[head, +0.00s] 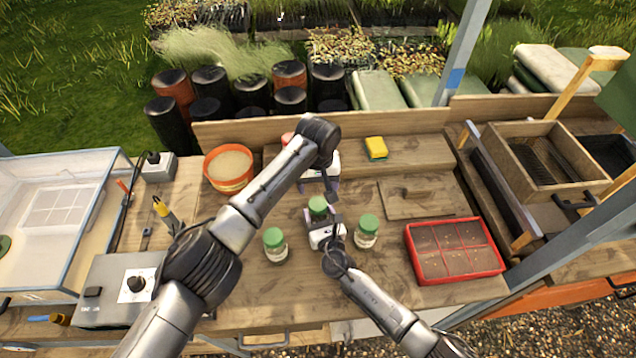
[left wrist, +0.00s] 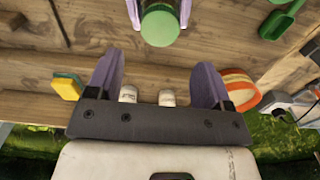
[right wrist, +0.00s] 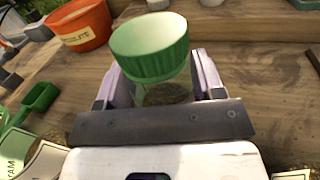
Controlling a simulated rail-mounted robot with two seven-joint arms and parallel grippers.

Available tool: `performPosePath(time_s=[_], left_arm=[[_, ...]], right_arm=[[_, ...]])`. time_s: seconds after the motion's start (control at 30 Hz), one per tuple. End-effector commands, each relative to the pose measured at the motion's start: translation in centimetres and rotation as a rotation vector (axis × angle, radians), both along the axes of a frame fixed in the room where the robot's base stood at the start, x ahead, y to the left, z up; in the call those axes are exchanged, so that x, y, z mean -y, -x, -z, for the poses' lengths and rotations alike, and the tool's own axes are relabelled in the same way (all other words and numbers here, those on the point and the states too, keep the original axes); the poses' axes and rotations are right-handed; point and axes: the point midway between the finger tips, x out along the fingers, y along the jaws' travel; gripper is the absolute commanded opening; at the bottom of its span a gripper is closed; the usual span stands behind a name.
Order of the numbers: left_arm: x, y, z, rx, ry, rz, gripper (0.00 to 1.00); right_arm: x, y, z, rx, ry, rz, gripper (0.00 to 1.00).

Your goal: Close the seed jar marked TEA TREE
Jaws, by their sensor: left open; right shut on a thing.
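A glass jar with a green lid (head: 318,206) stands near the middle of the bench. My right gripper (head: 322,217) is shut around its glass body from the front. In the right wrist view the green lid (right wrist: 150,48) sits over the jar (right wrist: 165,94), which has dark contents; I cannot tell how tightly it is seated. Its label is hidden. My left gripper (head: 320,188) is open and empty, just behind and above that lid. Two more green-lidded jars stand left (head: 275,245) and right (head: 367,231) of it; I cannot read TEA TREE on any jar.
An orange tub (head: 229,168) stands at the back left and a yellow sponge (head: 376,148) on the back ledge. A red seed tray (head: 455,250) is at right, with a wooden board (head: 425,199) behind it. A grey control box (head: 122,288) is at left. White bottles (left wrist: 128,94) stand behind.

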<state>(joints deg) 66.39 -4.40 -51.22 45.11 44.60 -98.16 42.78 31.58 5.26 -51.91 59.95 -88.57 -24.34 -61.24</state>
Motion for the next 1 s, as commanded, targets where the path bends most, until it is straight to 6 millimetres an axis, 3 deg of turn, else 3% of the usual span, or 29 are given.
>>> performPosePath(time_s=[0.47,1.0], left_arm=[[0.0,0.0,0.3,-0.001,-0.001,-0.012,0.74],[0.1,0.0,6.7,-0.002,0.0,-0.011,0.74]], right_arm=[[0.0,0.0,0.0,-0.001,0.0,-0.001,0.0],[0.0,0.0,0.0,0.0,0.0,-0.001,0.0]])
